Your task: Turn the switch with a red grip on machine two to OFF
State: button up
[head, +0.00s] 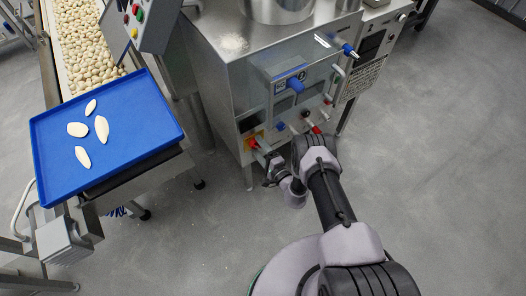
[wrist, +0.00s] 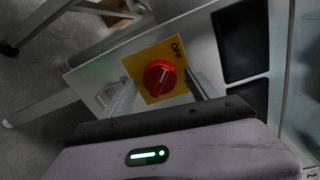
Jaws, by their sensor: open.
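The switch with a red grip (wrist: 159,77) sits on a yellow plate (wrist: 146,58) in the wrist view. "OFF" is printed on the plate's upper right. The grip's pale mark is tilted from the plate's edges. In the head view the yellow plate (head: 257,135) is low on the front of the steel machine (head: 213,72), and the red grip (head: 252,143) shows beside my gripper (head: 266,164). My gripper (wrist: 160,82) is open, with one finger on each side of the red grip. I cannot tell whether the fingers touch it.
Dark square panels (wrist: 238,40) lie right of the plate in the wrist view. The floor at right is clear.

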jog(key=p+v, duration=0.6)
jog(key=v, duration=1.1)
jog(key=shift+s, duration=0.2)
jog(key=shift+d+f, duration=0.1)
